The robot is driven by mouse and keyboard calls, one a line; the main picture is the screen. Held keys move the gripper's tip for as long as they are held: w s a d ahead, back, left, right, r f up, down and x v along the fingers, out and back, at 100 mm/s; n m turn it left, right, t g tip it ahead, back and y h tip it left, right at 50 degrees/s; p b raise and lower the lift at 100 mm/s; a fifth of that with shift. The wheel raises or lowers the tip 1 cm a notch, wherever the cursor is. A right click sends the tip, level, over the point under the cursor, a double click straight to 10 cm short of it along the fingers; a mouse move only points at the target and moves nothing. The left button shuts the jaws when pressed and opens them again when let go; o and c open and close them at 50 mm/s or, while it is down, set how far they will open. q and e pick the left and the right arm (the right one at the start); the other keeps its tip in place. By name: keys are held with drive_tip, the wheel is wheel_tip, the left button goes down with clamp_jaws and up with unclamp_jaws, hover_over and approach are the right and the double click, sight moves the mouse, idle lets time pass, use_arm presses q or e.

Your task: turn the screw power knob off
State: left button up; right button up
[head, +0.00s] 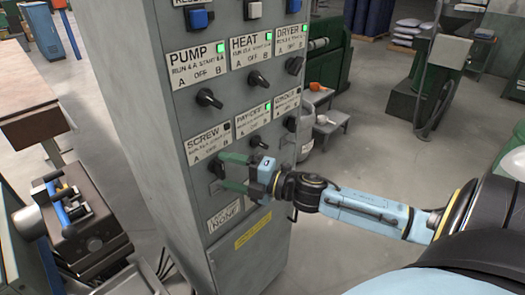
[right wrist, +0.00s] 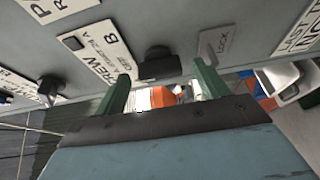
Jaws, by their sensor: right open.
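The SCREW label plate (head: 207,143) is on the grey control cabinet, in its lower left column, with a dark indicator at its upper right. The black screw knob (head: 217,166) sits just below it, partly hidden by my right gripper (head: 225,172). In the right wrist view the knob (right wrist: 158,63) shows between the two green fingers of my right gripper (right wrist: 164,75), just ahead of their tips. The gripper is open, with a finger to either side and clear gaps to the knob. The plate (right wrist: 100,50) also shows there. My left gripper is not in view.
Other black knobs sit close by, including PUMP (head: 209,98) and HEAT (head: 258,79); their lamps are green. A LOCK plate (right wrist: 213,45) is beside the screw knob. A machine with a blue handle (head: 65,208) stands left of the cabinet. Floor right of the cabinet is partly open.

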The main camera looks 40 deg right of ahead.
drive_tip(key=v, duration=1.1)
drive_tip(key=shift+s+b, duration=0.35)
drive_tip(key=shift+b, duration=0.1)
drive_tip(key=shift+d, duration=0.15)
